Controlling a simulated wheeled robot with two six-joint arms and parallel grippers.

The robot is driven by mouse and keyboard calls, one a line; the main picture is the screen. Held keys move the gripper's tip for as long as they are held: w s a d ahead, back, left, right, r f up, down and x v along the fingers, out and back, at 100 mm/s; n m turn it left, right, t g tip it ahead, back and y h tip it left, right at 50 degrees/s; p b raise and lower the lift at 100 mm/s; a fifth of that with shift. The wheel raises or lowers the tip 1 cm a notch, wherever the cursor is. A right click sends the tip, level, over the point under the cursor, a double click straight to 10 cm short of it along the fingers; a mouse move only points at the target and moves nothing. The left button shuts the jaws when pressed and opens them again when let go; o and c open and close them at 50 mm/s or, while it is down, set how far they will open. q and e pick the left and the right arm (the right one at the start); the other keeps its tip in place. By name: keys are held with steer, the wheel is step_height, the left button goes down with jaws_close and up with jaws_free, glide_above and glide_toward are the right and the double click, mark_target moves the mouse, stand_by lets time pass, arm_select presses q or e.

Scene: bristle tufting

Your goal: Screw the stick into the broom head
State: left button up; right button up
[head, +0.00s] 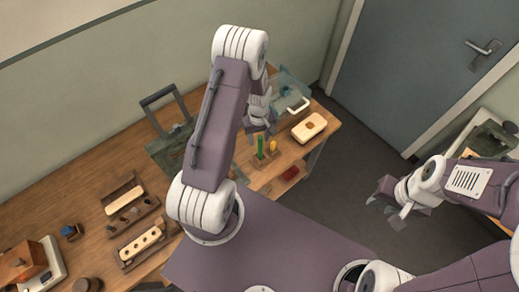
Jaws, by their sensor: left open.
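A cream block with a brown patch on top (316,121) lies at the table's right end; it may be the broom head. A cream block with a row of holes (140,243) sits in a wooden holder at the lower left, and a plain cream block (124,200) lies in another holder. I cannot make out a stick for certain; a green upright piece (260,146) and a yellow one (273,147) stand in a small wooden stand. My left gripper (262,132) is open above this stand, apart from the blocks. My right gripper (387,203) hangs over the floor, open and empty.
A dark framed fixture (165,150) and a blue-grey device (290,92) stand along the wall. A brown-topped machine (22,262) is at the lower left. The table (70,205) has bare room at left.

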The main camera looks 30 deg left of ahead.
mark_target(260, 145)
arm_select(q)
steer(key=shift+w+d, duration=0.1)
steer(key=shift+d+f+p, duration=0.1)
steer(key=shift+f+p, duration=0.2)
steer(key=shift+p, duration=0.1)
step_height(260, 145, down, 4)
steer(key=shift+r+p, duration=0.1)
steer(key=shift+p, duration=0.75)
steer(key=shift+f, duration=0.45)
steer(key=shift+w, duration=0.1)
jaws_close()
